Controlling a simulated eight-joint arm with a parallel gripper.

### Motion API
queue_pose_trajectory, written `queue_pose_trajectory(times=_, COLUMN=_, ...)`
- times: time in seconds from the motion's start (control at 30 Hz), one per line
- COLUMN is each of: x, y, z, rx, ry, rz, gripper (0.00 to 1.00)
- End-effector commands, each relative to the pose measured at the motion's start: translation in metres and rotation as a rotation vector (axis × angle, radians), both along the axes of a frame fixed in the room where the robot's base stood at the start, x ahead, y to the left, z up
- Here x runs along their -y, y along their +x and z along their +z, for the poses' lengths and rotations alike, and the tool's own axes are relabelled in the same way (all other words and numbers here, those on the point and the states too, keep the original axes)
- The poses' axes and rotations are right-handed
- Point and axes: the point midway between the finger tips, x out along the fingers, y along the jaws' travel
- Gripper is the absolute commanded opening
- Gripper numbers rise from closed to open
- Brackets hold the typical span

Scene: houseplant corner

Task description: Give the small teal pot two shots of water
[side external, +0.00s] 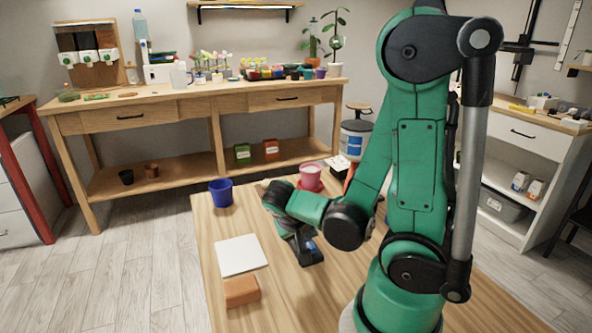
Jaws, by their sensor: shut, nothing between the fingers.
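My gripper (310,258) is low over the wooden table (225,300), to the right of a white square tile (240,255). It is shut and holds nothing I can see; the arm covers part of the view around it. I cannot make out a small teal pot on this table; it may be hidden behind my arm. A blue pot (221,193) stands near the left edge of the table. A pink pot (311,176) stands on a red saucer (308,187) behind my gripper.
An orange-brown block (241,291) lies in front of the tile. A long wooden bench (190,97) behind carries small colourful pots, flowers, a clear bottle (140,24) and a board with several white-and-green dispensers (88,58).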

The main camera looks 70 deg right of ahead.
Motion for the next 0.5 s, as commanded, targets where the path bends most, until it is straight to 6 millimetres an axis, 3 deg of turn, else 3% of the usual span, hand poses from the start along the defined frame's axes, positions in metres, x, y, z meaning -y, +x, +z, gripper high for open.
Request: queue_pose_trajectory(times=0.5, x=0.0001, y=0.0003, z=0.0042, rx=0.000, ry=0.001, rz=0.000, gripper=0.00)
